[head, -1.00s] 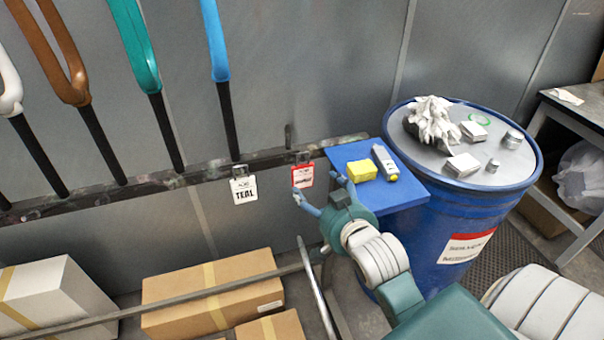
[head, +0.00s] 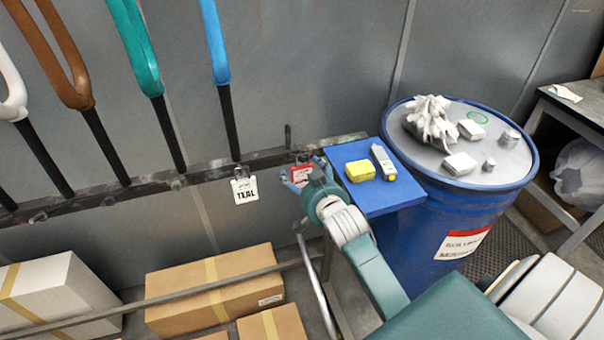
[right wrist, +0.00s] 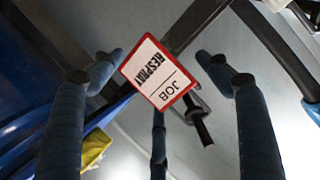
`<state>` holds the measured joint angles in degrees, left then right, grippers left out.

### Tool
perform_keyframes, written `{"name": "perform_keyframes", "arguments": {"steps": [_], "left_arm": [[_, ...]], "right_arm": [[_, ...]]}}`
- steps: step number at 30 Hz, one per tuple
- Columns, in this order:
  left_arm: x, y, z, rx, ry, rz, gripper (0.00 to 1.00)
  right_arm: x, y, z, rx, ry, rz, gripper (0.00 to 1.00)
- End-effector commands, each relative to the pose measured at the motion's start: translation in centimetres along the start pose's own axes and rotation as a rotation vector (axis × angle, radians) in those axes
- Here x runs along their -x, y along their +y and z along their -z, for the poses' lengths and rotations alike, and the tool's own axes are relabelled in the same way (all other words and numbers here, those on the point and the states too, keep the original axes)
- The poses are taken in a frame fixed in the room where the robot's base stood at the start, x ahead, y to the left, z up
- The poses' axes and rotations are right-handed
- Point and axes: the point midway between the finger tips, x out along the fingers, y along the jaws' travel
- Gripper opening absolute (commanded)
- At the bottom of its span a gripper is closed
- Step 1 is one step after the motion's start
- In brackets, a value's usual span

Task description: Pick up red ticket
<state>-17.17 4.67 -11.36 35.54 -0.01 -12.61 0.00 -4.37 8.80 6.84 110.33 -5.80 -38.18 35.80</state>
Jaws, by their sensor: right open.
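The red ticket (head: 302,173) is a red-bordered white tag hanging from a clip on the dark rail. In the right wrist view the ticket (right wrist: 160,74) shows the words "JOB" and "RESPRAY", upside down and tilted. My right gripper (head: 298,180) is open around the ticket's lower part in the head view, partly hiding it. In the right wrist view the fingers of the right gripper (right wrist: 160,75) stand apart on both sides of the ticket, with a gap on each side. I cannot tell whether the third finger, below it, touches it. My left gripper is not in view.
A white "TEAL" tag (head: 244,190) hangs left of the ticket. A blue shelf (head: 400,197) with a yellow block (head: 360,171) is close on the right, beside a blue drum (head: 420,250). A metal bar (head: 200,296) and cardboard boxes (head: 205,262) lie below.

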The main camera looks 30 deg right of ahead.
Motion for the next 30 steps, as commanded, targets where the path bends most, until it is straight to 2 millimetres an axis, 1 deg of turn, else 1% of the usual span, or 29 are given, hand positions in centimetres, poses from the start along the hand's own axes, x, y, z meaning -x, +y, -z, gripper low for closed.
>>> {"name": "perform_keyframes", "arguments": {"steps": [4,5,6,8,9,10,11,23,26,30], "left_arm": [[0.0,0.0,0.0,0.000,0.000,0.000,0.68],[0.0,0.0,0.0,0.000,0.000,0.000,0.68],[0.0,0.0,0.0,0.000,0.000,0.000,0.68],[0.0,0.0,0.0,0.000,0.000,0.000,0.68],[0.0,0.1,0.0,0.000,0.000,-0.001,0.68],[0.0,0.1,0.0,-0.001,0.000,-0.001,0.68],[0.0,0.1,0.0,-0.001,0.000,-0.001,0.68],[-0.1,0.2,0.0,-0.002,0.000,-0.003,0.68],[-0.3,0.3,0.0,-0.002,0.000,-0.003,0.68],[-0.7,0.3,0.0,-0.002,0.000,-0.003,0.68]], "right_arm": [[0.0,0.0,0.0,0.000,0.000,0.000,0.76],[0.0,0.0,0.0,0.000,0.000,0.000,0.74],[0.0,0.0,0.0,0.000,0.000,0.001,0.66],[0.0,0.0,0.0,0.000,0.000,0.001,0.54],[0.0,0.0,0.0,0.000,0.000,0.001,0.46],[0.0,0.0,0.0,0.000,0.000,0.001,0.40],[0.0,0.0,0.0,0.000,0.000,0.001,0.37],[0.2,-0.1,0.0,0.000,0.000,0.001,0.36],[0.6,-0.1,0.2,0.000,0.002,0.002,0.36],[1.9,-0.3,0.7,-0.001,0.002,0.002,0.36]]}}
